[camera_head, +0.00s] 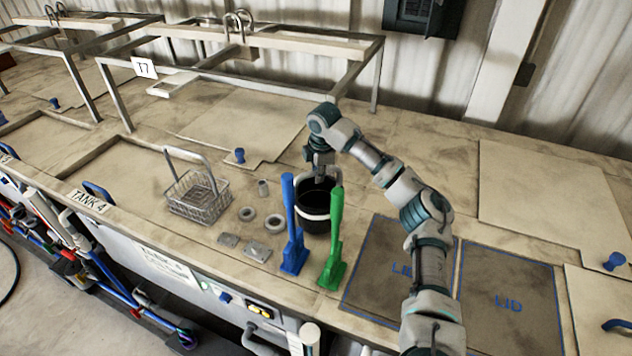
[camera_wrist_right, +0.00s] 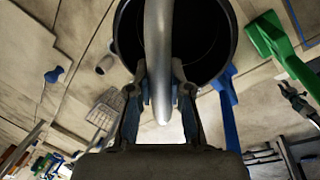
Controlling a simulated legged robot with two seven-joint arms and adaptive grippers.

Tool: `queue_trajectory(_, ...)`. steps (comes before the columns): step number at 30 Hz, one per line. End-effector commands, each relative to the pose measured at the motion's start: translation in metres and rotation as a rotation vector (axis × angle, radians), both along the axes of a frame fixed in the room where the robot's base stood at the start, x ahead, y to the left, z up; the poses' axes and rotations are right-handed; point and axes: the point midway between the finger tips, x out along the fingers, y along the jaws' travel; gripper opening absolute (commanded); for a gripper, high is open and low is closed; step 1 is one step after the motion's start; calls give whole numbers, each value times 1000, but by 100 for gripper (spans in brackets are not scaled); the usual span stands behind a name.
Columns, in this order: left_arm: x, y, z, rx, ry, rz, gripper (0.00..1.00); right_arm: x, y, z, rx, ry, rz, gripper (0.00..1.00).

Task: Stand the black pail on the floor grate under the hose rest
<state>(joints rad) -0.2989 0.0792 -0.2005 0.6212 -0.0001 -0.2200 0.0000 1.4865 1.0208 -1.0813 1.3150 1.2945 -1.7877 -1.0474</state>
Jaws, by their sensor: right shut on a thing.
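The black pail (camera_head: 316,218) is upright over the bench, behind a blue brush and a green brush; I cannot tell whether its base touches the bench. My right gripper (camera_head: 320,178) is above it, shut on its pale bail handle. In the right wrist view my fingers (camera_wrist_right: 160,108) close on the handle (camera_wrist_right: 160,50), with the pail's dark opening (camera_wrist_right: 205,35) beyond. A dark jawed shape (camera_wrist_right: 297,100) at the right of that view looks like my left gripper; its opening is unclear. I cannot make out the floor grate or hose rest.
The blue brush (camera_head: 292,235) and green brush (camera_head: 334,240) stand close before the pail. A wire basket (camera_head: 200,205), metal rings (camera_head: 274,223) and small plates (camera_head: 257,250) lie left. The concrete floor (camera_head: 50,285) shows lower left with hoses along the bench front.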

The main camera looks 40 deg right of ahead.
Motion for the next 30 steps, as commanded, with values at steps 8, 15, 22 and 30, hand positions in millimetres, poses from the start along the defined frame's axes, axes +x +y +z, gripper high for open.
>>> queue_trajectory(8,0,1,5,1,0,0,40,-1,-3,-35,2,0,-1,0)
queue_trajectory(15,0,2,5,2,1,0,40,0,-6,-38,5,1,-1,21)
queue_trajectory(22,0,2,5,2,1,0,40,0,-6,-37,5,1,-1,43)
queue_trajectory(30,-1,0,3,0,2,1,40,-1,-1,-27,2,-1,-1,43)
